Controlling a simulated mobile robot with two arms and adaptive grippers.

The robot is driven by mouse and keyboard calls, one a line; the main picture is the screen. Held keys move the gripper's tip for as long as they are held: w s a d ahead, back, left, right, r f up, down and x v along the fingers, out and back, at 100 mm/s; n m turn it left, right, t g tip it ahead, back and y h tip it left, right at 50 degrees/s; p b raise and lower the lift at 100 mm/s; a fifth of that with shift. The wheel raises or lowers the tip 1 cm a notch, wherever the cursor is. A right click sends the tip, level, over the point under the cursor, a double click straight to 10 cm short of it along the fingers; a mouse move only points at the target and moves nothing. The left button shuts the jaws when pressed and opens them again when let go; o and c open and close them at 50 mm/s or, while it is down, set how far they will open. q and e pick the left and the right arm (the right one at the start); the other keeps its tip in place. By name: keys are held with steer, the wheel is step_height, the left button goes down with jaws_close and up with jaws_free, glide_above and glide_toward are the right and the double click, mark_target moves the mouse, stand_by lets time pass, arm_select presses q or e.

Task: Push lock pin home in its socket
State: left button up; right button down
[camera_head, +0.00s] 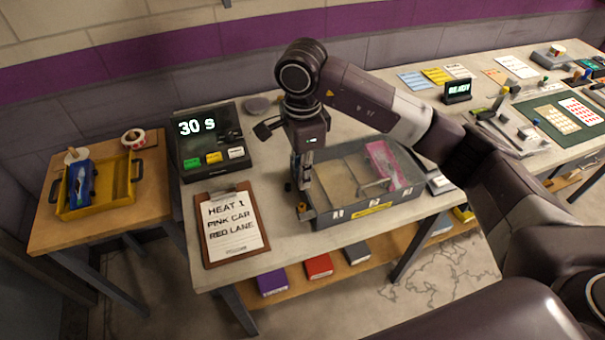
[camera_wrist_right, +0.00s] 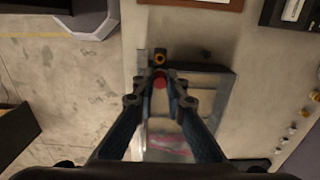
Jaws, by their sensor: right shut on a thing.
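My right gripper (camera_head: 303,185) reaches down at the left end of a grey bin (camera_head: 370,208). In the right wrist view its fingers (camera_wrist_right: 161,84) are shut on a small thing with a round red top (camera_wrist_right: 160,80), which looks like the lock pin. Just beyond the fingertips is a small dark block with a yellow-orange ring (camera_wrist_right: 160,58), perhaps the socket; it also shows in the head view (camera_head: 302,207), below the gripper. The pin's lower end is hidden, so I cannot tell whether it is in a socket. My left gripper is not in view.
A pink car (camera_head: 381,163) lies in the bin's right part. A clipboard (camera_head: 232,228) reading "HEAT 1 PINK CAR RED LANE" lies left of the bin, below a timer (camera_head: 206,140) showing 30 s. A yellow tray (camera_head: 70,207) stands on the left side table.

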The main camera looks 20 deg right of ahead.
steer(key=shift+f+b, duration=2.3)
steer(key=shift+f, duration=0.55)
steer(key=shift+b, duration=0.9)
steer(key=shift+f+b, duration=1.3)
steer(key=shift+f, duration=0.1)
steer(key=c, duration=1.9)
jaws_free()
steer(key=shift+r, duration=0.15)
